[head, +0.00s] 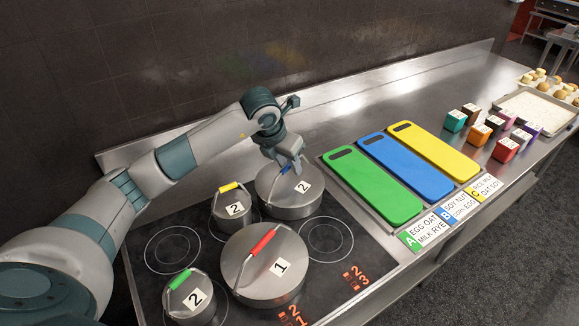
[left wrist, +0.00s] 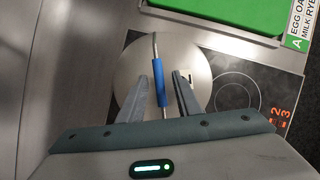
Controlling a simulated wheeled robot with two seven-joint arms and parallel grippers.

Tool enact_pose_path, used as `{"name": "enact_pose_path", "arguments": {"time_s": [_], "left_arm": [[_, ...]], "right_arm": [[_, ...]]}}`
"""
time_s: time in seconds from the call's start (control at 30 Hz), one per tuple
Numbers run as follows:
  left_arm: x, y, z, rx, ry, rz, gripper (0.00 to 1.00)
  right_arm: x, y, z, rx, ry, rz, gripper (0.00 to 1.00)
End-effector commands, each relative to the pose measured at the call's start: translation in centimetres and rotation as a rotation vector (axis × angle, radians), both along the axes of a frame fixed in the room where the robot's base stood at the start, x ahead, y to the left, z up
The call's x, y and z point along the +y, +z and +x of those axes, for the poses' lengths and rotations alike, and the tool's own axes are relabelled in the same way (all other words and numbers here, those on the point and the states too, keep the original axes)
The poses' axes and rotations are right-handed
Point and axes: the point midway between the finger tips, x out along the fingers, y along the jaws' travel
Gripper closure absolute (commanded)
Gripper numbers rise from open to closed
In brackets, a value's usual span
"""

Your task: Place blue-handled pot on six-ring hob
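The blue-handled pot (head: 283,208) is a steel pot with a lid label "2", at the back corner of the black hob (head: 345,285). It seems to overlap the hob's edge; whether a ring lies under it is hidden. My left gripper (head: 291,167) is over its lid from above. In the left wrist view the left gripper (left wrist: 168,72) has its two fingers apart, one on each side of the blue handle (left wrist: 160,84). Gaps show beside the handle, so the fingers do not look closed on it. My right gripper is in neither view.
Yellow-handled (head: 232,212), red-handled (head: 265,268) and green-handled (head: 191,300) pots stand on the hob. Empty rings show at left (head: 172,247) and right (head: 326,239). Green (head: 370,187), blue (head: 405,168) and yellow (head: 434,152) boards lie right. Small boxes (head: 506,149) and a tray (head: 538,108) stand beyond.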

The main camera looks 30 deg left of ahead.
Motion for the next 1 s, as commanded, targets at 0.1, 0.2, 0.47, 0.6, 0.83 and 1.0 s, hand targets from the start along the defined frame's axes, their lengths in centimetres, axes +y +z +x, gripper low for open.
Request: {"name": "enact_pose_path", "arguments": {"time_s": [0.1,0.2,0.47,0.6,0.83,1.0], "left_arm": [[0.2,1.4,-0.6,-0.005,-0.002,0.003,0.69],[0.2,3.0,-1.3,-0.005,0.0,0.001,0.69],[0.5,7.1,-3.2,-0.005,-0.002,0.002,0.69],[0.6,8.7,-3.8,-0.003,0.0,0.001,0.69],[0.6,9.7,-4.3,-0.001,-0.001,0.002,0.69],[0.6,9.7,-4.3,0.0,-0.001,0.001,0.69]], "right_arm": [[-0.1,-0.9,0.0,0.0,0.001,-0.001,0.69],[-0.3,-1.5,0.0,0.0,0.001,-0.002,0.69],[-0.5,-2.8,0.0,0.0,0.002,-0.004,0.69],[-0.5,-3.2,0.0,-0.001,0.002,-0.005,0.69],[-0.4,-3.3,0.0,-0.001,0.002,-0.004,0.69],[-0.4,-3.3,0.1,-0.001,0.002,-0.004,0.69]]}}
